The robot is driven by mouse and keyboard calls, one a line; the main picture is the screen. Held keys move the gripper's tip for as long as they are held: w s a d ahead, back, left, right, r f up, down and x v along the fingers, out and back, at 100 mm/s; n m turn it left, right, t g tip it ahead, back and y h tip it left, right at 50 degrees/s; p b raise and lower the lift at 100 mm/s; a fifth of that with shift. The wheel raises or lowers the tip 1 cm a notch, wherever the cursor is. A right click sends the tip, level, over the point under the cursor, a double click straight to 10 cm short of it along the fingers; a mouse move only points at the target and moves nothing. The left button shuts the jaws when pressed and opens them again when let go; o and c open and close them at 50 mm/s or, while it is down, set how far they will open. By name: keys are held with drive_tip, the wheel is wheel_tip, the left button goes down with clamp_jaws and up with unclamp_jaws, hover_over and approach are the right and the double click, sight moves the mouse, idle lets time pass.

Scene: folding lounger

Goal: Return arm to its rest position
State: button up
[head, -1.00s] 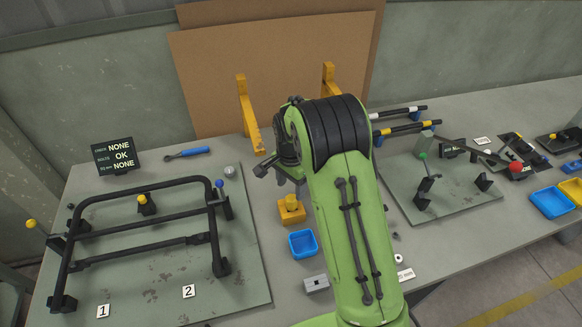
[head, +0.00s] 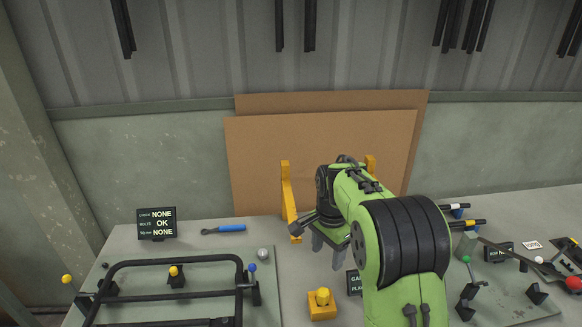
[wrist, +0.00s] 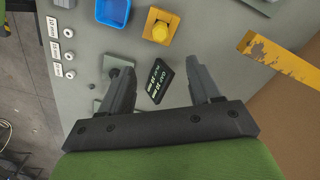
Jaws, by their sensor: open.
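My green arm with black ribbed joints reaches over the bench in the head view. My gripper (head: 328,250) points down above the back of the bench, near the yellow uprights. In the wrist view my gripper (wrist: 159,85) is open, with its two grey fingers wide apart and nothing held between them. A small black sign (wrist: 160,82) shows on the bench beyond the fingers, and it is partly hidden by my arm in the head view (head: 354,284).
A black lounger frame (head: 165,263) lies at the left. A yellow block (head: 322,304) is near my arm. Yellow uprights (head: 288,198) hold brown boards (head: 255,165). A blue bin (wrist: 113,12) shows in the wrist view.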

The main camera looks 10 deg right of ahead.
drive_tip(key=s+r+n+t, duration=0.3)
drive_tip(key=s+r+n, duration=0.2)
drive_tip(key=s+r, duration=0.7)
drive_tip(key=s+f+n+t, duration=0.1)
drive_tip(key=s+n, duration=0.5)
drive_tip(key=s, duration=1)
drive_tip(key=shift+f+n+t, duration=0.3)
drive_tip(key=shift+n+t, duration=0.1)
drive_tip(key=shift+t, duration=0.4)
